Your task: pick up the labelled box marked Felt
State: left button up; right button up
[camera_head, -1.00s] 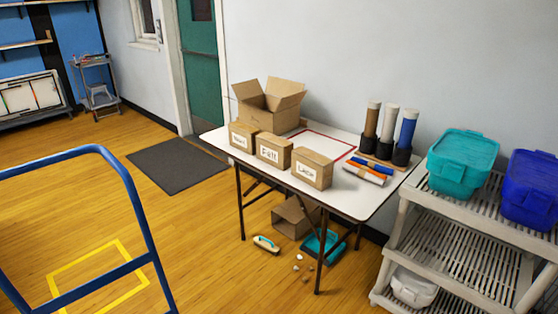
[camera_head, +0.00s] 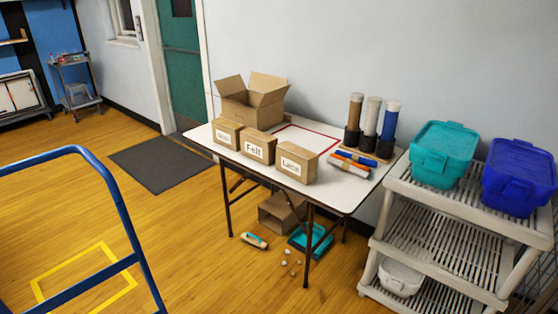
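The box marked Felt (camera_head: 258,146) is a small closed brown cardboard box with a white label on its front. It stands upright on the white folding table (camera_head: 345,193), near the front edge, in the middle of a row of three. A box with a label too small to read surely (camera_head: 227,133) stands to its left. A box that seems marked Lace (camera_head: 297,163) stands to its right. Neither of my grippers shows in the head view.
An open carton (camera_head: 251,101) stands behind the row, beside a red outlined area. Rolls in holders (camera_head: 371,130) stand at the table's right. A grey shelf (camera_head: 440,207) with teal and blue bins is at right. A blue rail (camera_head: 118,206) fills the left foreground. A dustpan (camera_head: 311,238) lies below.

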aim_at(259, 145)
jog(key=i+l, duration=0.2)
jog(key=i, duration=0.35)
jog(key=i+l+z, duration=0.15)
jog(key=i, duration=0.4)
jog(key=i+j+z, duration=0.1)
jog(key=i, duration=0.5)
jog(key=i+j+z, duration=0.1)
jog(key=i, duration=0.55)
jog(key=i+j, duration=0.3)
jog(key=j, duration=0.15)
jog(key=k+l+z, duration=0.15)
jog(key=l, duration=0.15)
jog(key=k+l+u, duration=0.2)
jog(key=u, duration=0.45)
jog(key=i+j+z, duration=0.25)
jog(key=k+l, duration=0.05)
jog(key=l, duration=0.05)
